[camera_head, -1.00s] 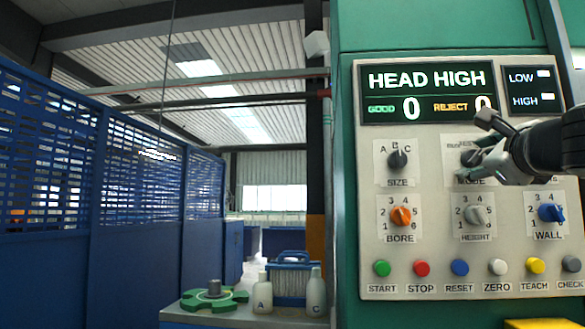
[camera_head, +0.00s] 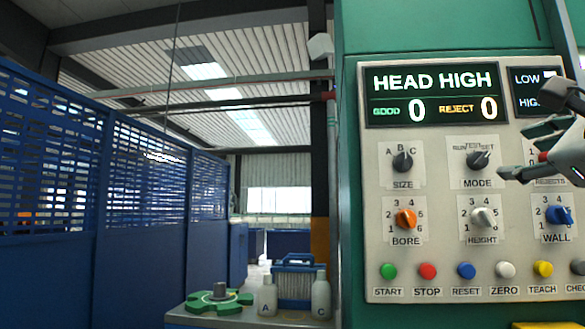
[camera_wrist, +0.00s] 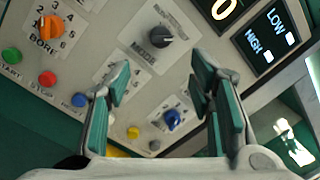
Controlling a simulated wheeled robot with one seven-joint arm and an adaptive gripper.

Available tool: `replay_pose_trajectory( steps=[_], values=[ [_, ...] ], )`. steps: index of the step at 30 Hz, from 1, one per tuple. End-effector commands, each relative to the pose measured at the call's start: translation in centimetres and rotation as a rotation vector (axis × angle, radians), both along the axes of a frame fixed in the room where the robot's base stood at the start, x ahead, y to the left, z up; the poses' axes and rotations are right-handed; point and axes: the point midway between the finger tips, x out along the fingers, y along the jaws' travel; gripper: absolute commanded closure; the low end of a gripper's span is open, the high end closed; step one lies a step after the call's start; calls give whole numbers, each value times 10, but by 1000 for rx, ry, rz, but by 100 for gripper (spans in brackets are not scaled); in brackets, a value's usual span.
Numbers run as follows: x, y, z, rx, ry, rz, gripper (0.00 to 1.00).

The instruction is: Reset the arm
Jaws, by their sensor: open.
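My gripper (camera_head: 528,148) is at the right edge of the head view, in front of the control panel (camera_head: 440,240), near the REJECTS label and to the right of the MODE knob (camera_head: 480,159). In the wrist view my gripper (camera_wrist: 165,90) is open, its two fingers wide apart with nothing between them. The MODE knob (camera_wrist: 161,37) lies beyond and above the fingertips there, apart from them. The blue WALL knob (camera_wrist: 173,119) shows between the fingers. My arm is mostly outside the head view.
The panel display (camera_head: 432,95) reads HEAD HIGH, GOOD 0, REJECT 0. A row of coloured buttons includes the blue RESET button (camera_head: 466,270). White bottles A (camera_head: 267,297) and C (camera_head: 320,297) stand on a low bench at lower left. Blue mesh fencing (camera_head: 50,190) stands left.

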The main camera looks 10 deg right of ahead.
Motion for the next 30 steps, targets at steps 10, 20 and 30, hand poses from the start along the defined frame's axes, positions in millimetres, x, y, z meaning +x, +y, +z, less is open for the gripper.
replay_pose_trajectory(
  steps=[10, 20, 30],
  values=[
    [-7, 2, -1, 0, 1, 0, 51],
    [-6, 4, -3, -6, 7, 4, 51],
    [20, 110, -114, -491, 373, 361, 51]
  ],
)
